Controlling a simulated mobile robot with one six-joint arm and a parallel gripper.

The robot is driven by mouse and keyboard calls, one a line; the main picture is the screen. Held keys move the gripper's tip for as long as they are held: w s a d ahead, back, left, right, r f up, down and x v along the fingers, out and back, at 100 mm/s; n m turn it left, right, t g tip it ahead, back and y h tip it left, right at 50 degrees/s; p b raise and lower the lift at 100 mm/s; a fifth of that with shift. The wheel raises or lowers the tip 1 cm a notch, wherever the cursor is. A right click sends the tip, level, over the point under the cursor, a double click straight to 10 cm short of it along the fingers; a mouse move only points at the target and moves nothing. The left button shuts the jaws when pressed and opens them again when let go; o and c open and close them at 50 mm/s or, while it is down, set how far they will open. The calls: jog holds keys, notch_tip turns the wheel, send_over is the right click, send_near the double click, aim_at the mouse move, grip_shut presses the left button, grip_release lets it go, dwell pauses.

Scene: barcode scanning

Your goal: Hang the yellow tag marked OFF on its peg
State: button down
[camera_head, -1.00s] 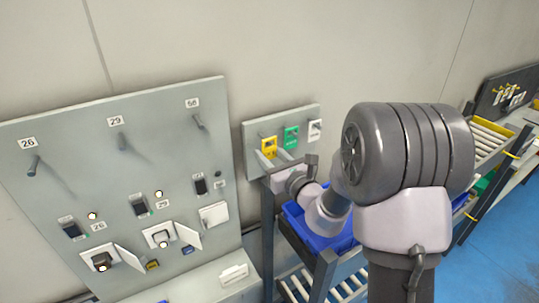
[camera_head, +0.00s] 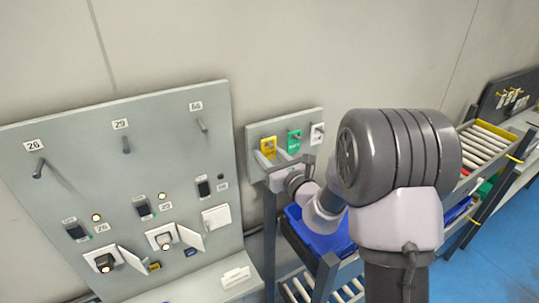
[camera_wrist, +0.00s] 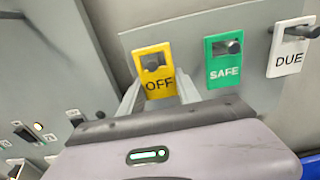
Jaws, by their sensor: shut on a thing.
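The yellow tag marked OFF (camera_wrist: 157,83) is upright between the two fingertips of my gripper (camera_wrist: 158,92) in the wrist view. The fingers are shut on its lower part. Its window shows a dark grey shape like a peg end; I cannot tell whether the peg passes through. In the head view the yellow tag (camera_head: 268,145) is close to the left part of the small grey board (camera_head: 255,131). My gripper (camera_head: 270,160) is just below it there, partly hidden by my arm.
The green SAFE tag (camera_wrist: 222,74) hangs on its peg right of the yellow tag. The white DUE tag (camera_wrist: 287,60) hangs farther right. A large grey panel (camera_head: 180,110) with pegs and switches stands left. A blue bin (camera_head: 322,240) is below my arm.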

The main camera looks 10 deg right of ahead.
jog(key=shift+f, duration=0.15)
dwell(0.5)
jog(key=c, duration=0.8)
grip_release()
jog(key=shift+o, duration=0.2)
jog(key=b+v, duration=0.3)
jog(key=v, duration=0.7)
jog(key=shift+a, duration=0.1)
